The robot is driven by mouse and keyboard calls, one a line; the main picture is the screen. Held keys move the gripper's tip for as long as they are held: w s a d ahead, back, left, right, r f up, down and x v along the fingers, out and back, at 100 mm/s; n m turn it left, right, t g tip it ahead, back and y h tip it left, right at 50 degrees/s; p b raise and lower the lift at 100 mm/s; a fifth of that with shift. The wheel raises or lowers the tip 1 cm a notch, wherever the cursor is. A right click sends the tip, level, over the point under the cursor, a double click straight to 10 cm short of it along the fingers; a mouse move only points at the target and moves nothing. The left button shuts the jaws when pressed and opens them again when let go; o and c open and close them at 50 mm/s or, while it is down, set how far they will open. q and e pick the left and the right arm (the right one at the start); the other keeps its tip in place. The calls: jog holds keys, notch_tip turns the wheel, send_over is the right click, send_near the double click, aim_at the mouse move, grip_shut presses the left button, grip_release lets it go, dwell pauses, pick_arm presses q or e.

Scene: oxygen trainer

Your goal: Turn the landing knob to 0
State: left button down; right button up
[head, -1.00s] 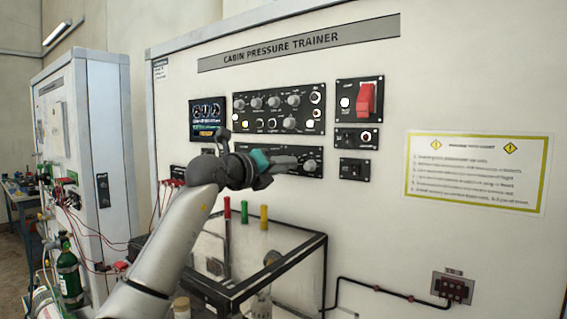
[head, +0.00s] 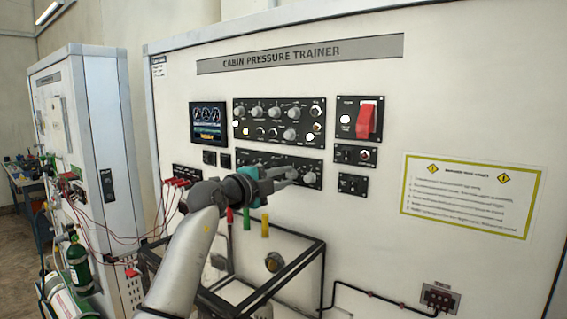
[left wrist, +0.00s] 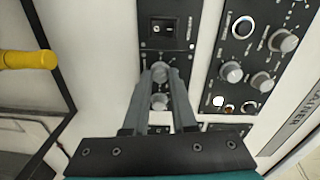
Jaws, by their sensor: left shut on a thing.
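The lower black panel (head: 250,157) of the cabin pressure trainer carries grey knobs; its labels are too small to read. My left gripper (head: 299,174) reaches it from the left, fingers pointing right. The fingers are shut on the grey landing knob (head: 310,178) at the panel's right end. In the left wrist view, this knob (left wrist: 160,73) sits between the fingertips (left wrist: 161,77). A second knob (left wrist: 159,101) shows between the fingers, nearer the palm. The knob's pointer and setting cannot be made out. My right gripper is not in view.
Above is a larger knob panel (head: 278,104) with lit buttons. A red guarded switch (head: 367,121) is to the right, with small panels (head: 353,184) below it. Red, green and yellow handles (head: 265,227) stand under my arm, above a black-framed box (head: 290,278).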

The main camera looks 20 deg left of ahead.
pick_arm(q)
jog(key=shift+r+n+p, duration=0.1)
jog(key=shift+n+p, duration=0.2)
jog(key=shift+n, duration=1.2)
jog(key=n, duration=0.3)
jog(key=shift+f+n, duration=0.2)
jog(key=shift+n, duration=1.7)
jog(key=c, duration=0.7)
grip_release()
